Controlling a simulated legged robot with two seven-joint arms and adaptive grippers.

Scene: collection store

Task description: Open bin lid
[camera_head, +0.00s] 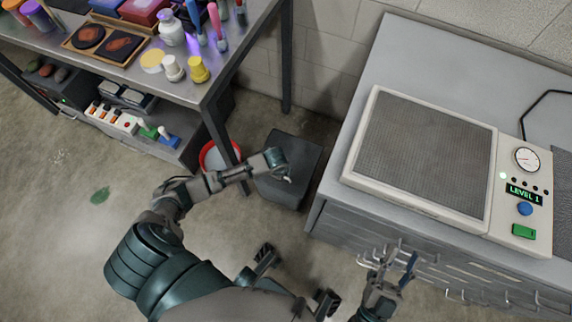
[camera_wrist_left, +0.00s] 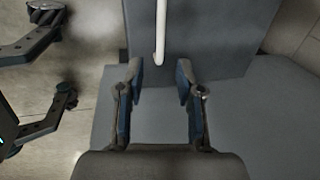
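The bin (camera_head: 302,148) is a dark grey box on the floor between the workbench and the cabinet. Its top looks closed in the head view. My left arm reaches over it, and the left gripper is mostly hidden behind my wrist there. In the left wrist view, the left gripper (camera_wrist_left: 160,72) is open, with a clear gap between its fingers. A thin white bar (camera_wrist_left: 160,28) runs down to the gap, in front of a grey panel (camera_wrist_left: 220,40). I see no finger closed on the bar. My right gripper (camera_head: 399,264) is open and empty, before the cabinet's drawers.
The workbench (camera_head: 205,93) at the left carries bottles, jars and trays. A red-rimmed bucket (camera_head: 213,158) stands beside its leg, close to my left arm. The grey cabinet (camera_head: 408,42) at the right bears a device with a mesh plate (camera_head: 425,150). The floor at the left is mostly clear.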

